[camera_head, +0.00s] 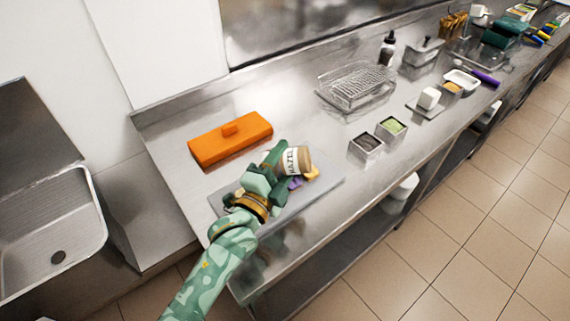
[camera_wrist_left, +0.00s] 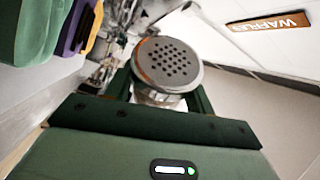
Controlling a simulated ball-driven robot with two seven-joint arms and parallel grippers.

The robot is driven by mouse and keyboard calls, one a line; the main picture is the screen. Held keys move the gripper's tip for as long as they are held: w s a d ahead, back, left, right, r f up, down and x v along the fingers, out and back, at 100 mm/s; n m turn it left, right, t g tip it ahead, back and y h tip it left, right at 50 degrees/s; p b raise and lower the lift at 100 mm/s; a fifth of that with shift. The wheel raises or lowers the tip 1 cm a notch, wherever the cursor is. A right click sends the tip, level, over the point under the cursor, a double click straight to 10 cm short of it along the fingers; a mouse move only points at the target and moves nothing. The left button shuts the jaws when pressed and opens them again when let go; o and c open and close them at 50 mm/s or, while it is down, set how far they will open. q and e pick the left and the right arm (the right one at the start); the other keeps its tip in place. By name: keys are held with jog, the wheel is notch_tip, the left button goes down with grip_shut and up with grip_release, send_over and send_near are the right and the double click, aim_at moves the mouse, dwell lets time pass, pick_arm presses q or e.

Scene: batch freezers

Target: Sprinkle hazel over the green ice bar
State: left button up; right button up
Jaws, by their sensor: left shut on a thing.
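My left gripper (camera_head: 274,172) is shut on the hazel jar (camera_head: 293,162), a jar with a tan body and a label reading HAZEL. It holds the jar tilted above a grey tray (camera_head: 325,188). In the left wrist view, the jar's round perforated lid (camera_wrist_left: 167,63) shows between the fingers. The green ice bar (camera_wrist_left: 40,28) appears at the upper left of that view, beside a purple bar (camera_wrist_left: 76,28) and a yellow one. In the head view, the purple bar (camera_head: 295,183) peeks out under the jar; the green bar cannot be told apart from my green gripper. My right gripper is out of view.
An orange box (camera_head: 231,138) lies behind the tray. Two small tubs, one dark (camera_head: 366,145) and one green (camera_head: 391,128), stand to the right. A wire rack (camera_head: 357,85) is farther back. A sink (camera_head: 55,235) is at left. The counter between the box and rack is clear.

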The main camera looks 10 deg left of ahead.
pick_arm(q)
jog(key=n, duration=0.2)
jog(key=shift+a+f+n+t, duration=0.1)
jog(key=shift+n+t, duration=0.3)
jog(key=shift+r+p, duration=0.95)
jog(key=shift+p, duration=0.05)
notch_tip(320, 180, down, 2)
jog(key=shift+b, duration=0.55)
notch_tip(320, 180, up, 2)
jog(key=shift+p, duration=1.05)
notch_tip(320, 180, down, 2)
jog(key=shift+b, duration=0.65)
